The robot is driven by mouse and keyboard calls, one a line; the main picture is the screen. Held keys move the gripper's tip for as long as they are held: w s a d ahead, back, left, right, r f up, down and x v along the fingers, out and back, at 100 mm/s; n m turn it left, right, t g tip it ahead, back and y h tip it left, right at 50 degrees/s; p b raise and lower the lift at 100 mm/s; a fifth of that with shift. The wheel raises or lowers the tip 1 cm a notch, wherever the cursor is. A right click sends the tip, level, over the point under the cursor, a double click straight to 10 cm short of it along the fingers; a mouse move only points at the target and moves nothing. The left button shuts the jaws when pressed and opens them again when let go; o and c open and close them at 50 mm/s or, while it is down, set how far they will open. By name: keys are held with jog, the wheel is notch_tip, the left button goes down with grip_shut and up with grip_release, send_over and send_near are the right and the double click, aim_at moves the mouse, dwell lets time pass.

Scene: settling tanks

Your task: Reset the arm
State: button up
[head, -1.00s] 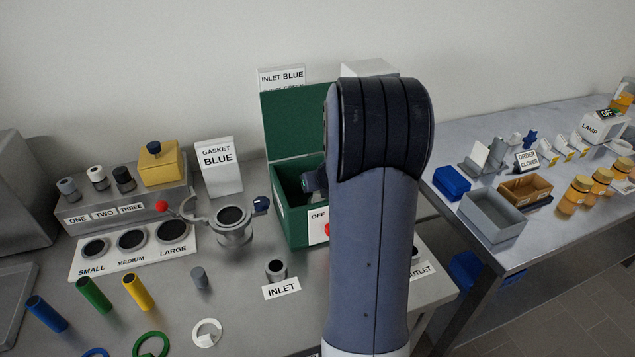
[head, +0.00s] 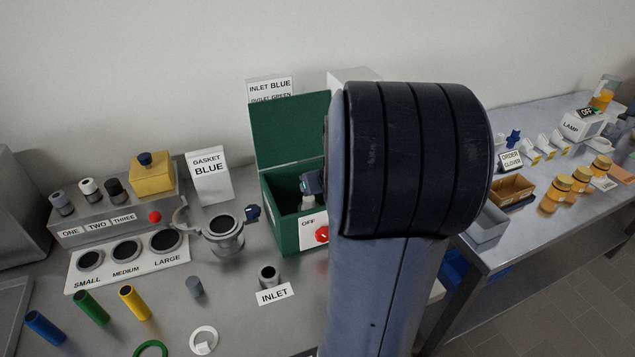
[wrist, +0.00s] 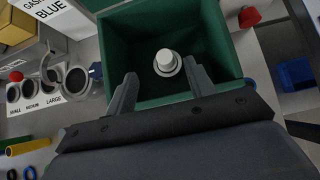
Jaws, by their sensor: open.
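My arm stands large in the middle of the head view and hides much of the bench behind it. My gripper (wrist: 163,92) shows in the wrist view with its two fingers wide apart and nothing between them. It is over the near side of the open green box (wrist: 115,45). A white round knob or fitting (wrist: 166,61) sits inside the box, beyond the fingertips. The green box also shows in the head view (head: 290,125), lid up, partly behind my arm.
A clamp fitting (head: 223,236) and the inlet stub (head: 269,276) stand left of the box. A red knob (head: 321,234) is on the box front. Blue, green and yellow tubes lie front left. A second table (head: 515,240) with bins and amber jars stands right.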

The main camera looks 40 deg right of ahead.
jog(key=b+x, duration=0.4)
jog(key=x, duration=0.9)
jog(key=shift+s+a+f, duration=0.15)
jog(key=shift+s, duration=0.05)
jog(key=shift+f, duration=0.25)
jog(key=shift+s+r, duration=0.1)
jog(key=shift+r, duration=0.35)
